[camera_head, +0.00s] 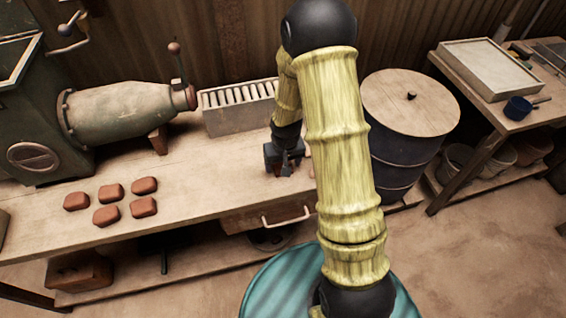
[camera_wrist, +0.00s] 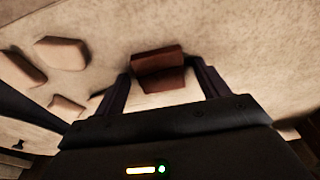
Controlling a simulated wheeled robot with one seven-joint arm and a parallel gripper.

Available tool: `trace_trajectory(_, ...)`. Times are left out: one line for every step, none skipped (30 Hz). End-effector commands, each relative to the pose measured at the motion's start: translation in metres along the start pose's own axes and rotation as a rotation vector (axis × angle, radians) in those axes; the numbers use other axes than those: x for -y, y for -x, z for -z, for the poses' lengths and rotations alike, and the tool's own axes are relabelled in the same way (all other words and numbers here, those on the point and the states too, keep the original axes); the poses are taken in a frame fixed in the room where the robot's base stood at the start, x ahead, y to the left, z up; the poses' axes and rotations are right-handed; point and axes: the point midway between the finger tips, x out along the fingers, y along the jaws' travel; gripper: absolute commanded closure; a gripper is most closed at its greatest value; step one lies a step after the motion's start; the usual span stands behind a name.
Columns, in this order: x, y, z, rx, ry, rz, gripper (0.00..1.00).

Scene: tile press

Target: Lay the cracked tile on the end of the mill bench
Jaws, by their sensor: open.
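A reddish-brown tile (camera_wrist: 158,58) shows in the wrist view at the fingertips, with a dark line across it and a lower part below that line. It seems to lie on the pale bench top. My gripper (camera_wrist: 161,70) is open, its two fingers on either side of the tile with visible gaps. In the head view my gripper (camera_head: 285,160) is low over the right part of the mill bench (camera_head: 205,185), in front of the slatted rack. The tile is mostly hidden there by my arm.
Several red-brown blocks (camera_head: 110,193) lie on the bench at left, below the green mill (camera_head: 120,112). The slatted rack (camera_head: 240,110) stands behind my gripper. A lidded drum (camera_head: 405,150) stands right of the bench. Several lighter blocks (camera_wrist: 60,52) lie left in the wrist view.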

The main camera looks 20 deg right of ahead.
Motion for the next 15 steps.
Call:
trace_trajectory(0.0, 0.001, 0.0, 0.0, 0.0, 0.0, 0.26)
trace_trajectory(0.0, 0.003, 0.001, 0.0, 0.0, 0.0, 0.26)
trace_trajectory(0.0, 0.005, 0.001, -0.001, 0.0, 0.0, 0.26)
trace_trajectory(0.0, 0.006, 0.001, -0.001, 0.0, 0.0, 0.26)
trace_trajectory(0.0, 0.009, 0.001, -0.001, 0.0, 0.0, 0.26)
trace_trajectory(0.0, 0.014, 0.001, -0.002, 0.0, 0.0, 0.26)
trace_trajectory(0.0, 0.018, 0.001, -0.003, -0.001, 0.0, 0.26)
trace_trajectory(0.0, 0.022, 0.001, -0.003, 0.0, 0.001, 0.26)
trace_trajectory(0.0, 0.029, 0.001, -0.003, 0.0, 0.0, 0.26)
trace_trajectory(0.0, 0.034, 0.001, -0.003, 0.0, 0.0, 0.26)
trace_trajectory(0.0, 0.039, 0.001, -0.004, 0.0, 0.0, 0.26)
trace_trajectory(0.0, 0.047, 0.002, -0.005, 0.0, 0.0, 0.26)
trace_trajectory(0.0, 0.053, 0.002, -0.004, 0.0, 0.0, 0.26)
trace_trajectory(0.0, 0.059, 0.002, -0.005, 0.0, 0.0, 0.26)
trace_trajectory(0.0, 0.066, 0.001, -0.004, -0.001, 0.0, 0.26)
